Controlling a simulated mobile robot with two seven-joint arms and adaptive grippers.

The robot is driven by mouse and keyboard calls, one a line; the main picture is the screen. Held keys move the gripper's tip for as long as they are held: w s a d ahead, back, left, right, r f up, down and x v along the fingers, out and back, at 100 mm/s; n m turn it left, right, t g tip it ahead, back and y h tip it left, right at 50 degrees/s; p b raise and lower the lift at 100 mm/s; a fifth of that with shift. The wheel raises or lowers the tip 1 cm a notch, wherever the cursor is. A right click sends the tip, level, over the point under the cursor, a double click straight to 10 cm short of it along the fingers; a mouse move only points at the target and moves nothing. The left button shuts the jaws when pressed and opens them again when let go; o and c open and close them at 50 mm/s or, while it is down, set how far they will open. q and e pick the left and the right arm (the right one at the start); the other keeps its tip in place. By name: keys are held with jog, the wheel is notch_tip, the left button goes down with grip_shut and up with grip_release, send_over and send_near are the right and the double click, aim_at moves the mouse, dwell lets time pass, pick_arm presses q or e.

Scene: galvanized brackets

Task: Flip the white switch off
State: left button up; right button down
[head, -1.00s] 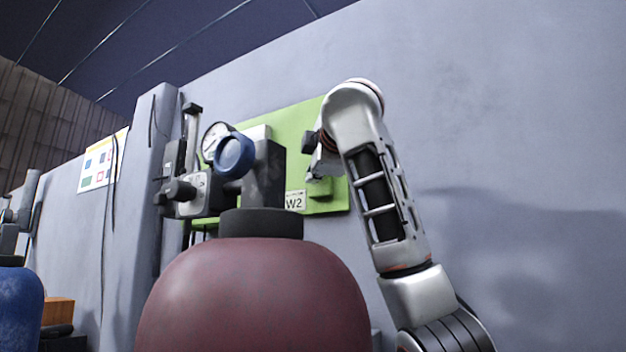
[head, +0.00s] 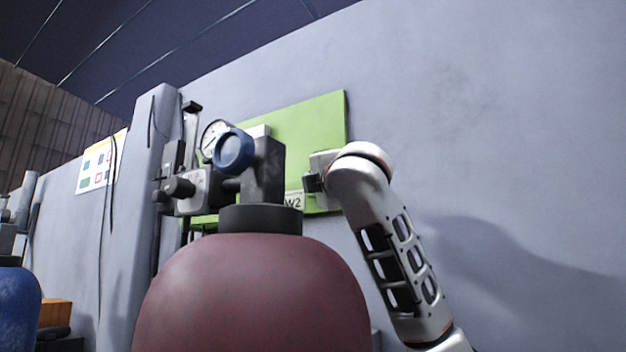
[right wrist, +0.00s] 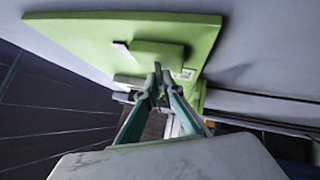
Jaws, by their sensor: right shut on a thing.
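A green panel (head: 318,125) on the wall carries a small box, largely hidden behind the gauge and valve in the head view; only its pale top (head: 261,131) shows. In the right wrist view the panel (right wrist: 80,38) carries this box (right wrist: 158,55), which looks greenish there, with a short pale lever (right wrist: 123,48) sticking out. My right gripper (head: 312,183) is in front of the panel's lower right. In the wrist view its fingertips (right wrist: 158,77) are together at the box's lower edge, shut on what seems part of the switch; the tips hide the detail. My left gripper is out of view.
A dark red cylinder (head: 250,300) with a blue knob (head: 234,151) and a gauge (head: 213,138) stands before the panel, close left of my right gripper. A W2 label (head: 293,201) is on the panel. Bare wall (head: 500,130) lies to the right.

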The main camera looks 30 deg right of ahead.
jog(key=shift+f, duration=0.1)
jog(key=c, duration=2.5)
grip_release()
jog(key=shift+v, duration=6)
jog(key=shift+d, duration=0.1)
